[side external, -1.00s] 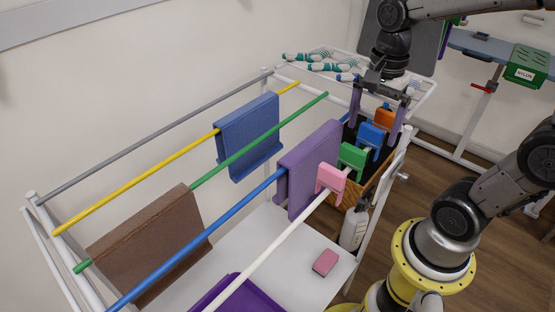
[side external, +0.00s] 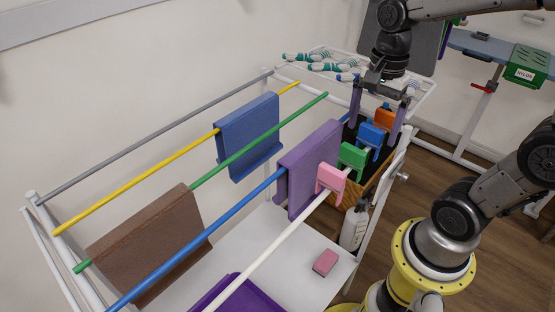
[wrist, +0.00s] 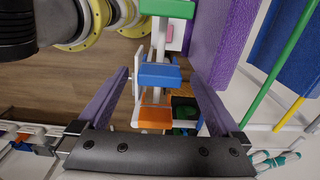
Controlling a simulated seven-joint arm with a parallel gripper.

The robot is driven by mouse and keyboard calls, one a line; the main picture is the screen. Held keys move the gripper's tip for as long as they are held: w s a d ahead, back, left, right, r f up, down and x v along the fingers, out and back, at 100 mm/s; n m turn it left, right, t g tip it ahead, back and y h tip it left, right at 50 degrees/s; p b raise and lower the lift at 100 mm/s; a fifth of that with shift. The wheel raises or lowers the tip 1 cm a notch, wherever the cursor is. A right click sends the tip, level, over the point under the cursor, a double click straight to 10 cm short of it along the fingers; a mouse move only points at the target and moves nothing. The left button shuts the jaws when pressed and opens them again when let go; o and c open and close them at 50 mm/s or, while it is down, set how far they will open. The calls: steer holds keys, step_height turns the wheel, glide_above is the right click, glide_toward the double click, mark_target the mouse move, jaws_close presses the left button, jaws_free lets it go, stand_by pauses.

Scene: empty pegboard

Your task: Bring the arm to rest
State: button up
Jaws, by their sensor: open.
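My gripper (side external: 375,116) is open, with its two purple fingers pointing down at the far right end of the rack. In the wrist view, the gripper (wrist: 158,76) has nothing visible held between its fingers. A blue clip (side external: 371,135) sits below and between the fingers in the side view; in the wrist view the blue clip (wrist: 159,75) appears between the fingertips. An orange clip (side external: 384,117) is just beyond it. A green clip (side external: 352,157) and a pink clip (side external: 331,178) sit nearer the camera, with the pink one on the white rail (side external: 268,245).
Purple (side external: 311,166), blue (side external: 248,137) and brown (side external: 150,245) cloths hang over the rack's coloured rails. A pink sponge (side external: 325,262) and a purple tray (side external: 242,296) are on the white shelf. A spray bottle (side external: 354,228) stands by the rack's right end. Bottles (side external: 330,67) lie behind.

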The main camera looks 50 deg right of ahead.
mark_target(369, 145)
step_height(369, 145, down, 5)
steer(key=shift+r, duration=2.5)
